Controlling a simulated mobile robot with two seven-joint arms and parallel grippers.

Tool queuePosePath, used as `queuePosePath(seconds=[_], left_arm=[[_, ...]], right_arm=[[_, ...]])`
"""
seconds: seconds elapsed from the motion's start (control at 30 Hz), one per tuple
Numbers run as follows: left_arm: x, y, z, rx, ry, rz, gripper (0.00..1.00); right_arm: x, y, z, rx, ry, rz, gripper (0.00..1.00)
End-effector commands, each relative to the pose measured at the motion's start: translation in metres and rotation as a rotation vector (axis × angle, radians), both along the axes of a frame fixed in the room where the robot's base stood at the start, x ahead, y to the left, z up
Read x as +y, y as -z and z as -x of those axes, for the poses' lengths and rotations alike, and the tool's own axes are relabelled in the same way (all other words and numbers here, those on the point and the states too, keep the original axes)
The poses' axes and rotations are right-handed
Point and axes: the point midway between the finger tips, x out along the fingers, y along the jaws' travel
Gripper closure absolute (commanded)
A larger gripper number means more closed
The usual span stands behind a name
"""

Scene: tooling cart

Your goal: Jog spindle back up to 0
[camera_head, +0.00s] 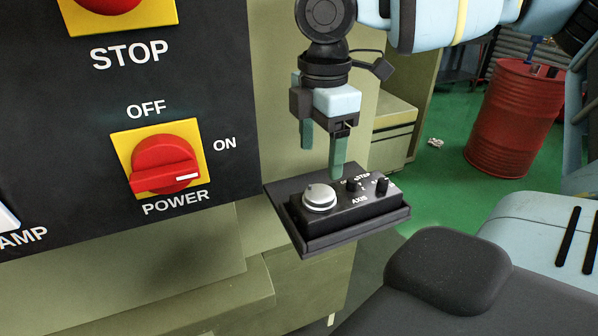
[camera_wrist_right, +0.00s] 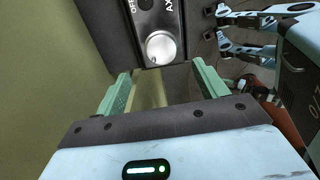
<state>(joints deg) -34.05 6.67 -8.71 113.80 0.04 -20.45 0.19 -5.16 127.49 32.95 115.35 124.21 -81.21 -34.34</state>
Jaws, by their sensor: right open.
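The black jog control box (camera_head: 345,214) sits on a small dark shelf (camera_head: 284,190) fixed to the machine's side. It has a silver knob (camera_head: 320,197) at its left end, an AXIS label, and small black knobs (camera_head: 382,184) towards the right. My right gripper (camera_head: 322,160) points down over the box, with its two green fingers apart and nothing between them. In the right wrist view the silver knob (camera_wrist_right: 160,47) lies ahead of the open fingers (camera_wrist_right: 160,85). The spindle is not in view. My left gripper is not in view.
A dark panel carries a red POWER switch (camera_head: 163,165) on a yellow plate and a red STOP button (camera_head: 108,4) above. A red barrel (camera_head: 515,118) stands on the green floor (camera_head: 440,185) behind, at the right. The box's shelf sticks out from the machine.

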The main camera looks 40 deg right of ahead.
Motion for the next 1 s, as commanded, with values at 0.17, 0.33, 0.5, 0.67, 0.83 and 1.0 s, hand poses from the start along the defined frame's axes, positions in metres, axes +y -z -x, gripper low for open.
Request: queuePosePath(seconds=[0.17,0.33,0.5,0.67,0.83,1.0], left_arm=[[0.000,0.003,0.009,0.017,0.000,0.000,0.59],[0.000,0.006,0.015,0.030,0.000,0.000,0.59],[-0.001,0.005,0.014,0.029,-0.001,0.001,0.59],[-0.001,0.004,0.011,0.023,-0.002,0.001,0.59],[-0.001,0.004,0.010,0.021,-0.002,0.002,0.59],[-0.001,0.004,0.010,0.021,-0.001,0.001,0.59]], right_arm=[[0.000,0.000,0.000,0.000,-0.001,0.000,0.28],[0.000,0.011,0.000,0.003,0.000,-0.001,0.28],[0.000,0.036,0.001,0.005,-0.001,0.000,0.28],[0.000,0.059,0.001,0.004,0.000,0.000,0.28],[0.000,0.074,0.000,0.002,0.000,0.000,0.28],[0.000,0.078,0.000,0.001,0.001,0.000,0.28]])
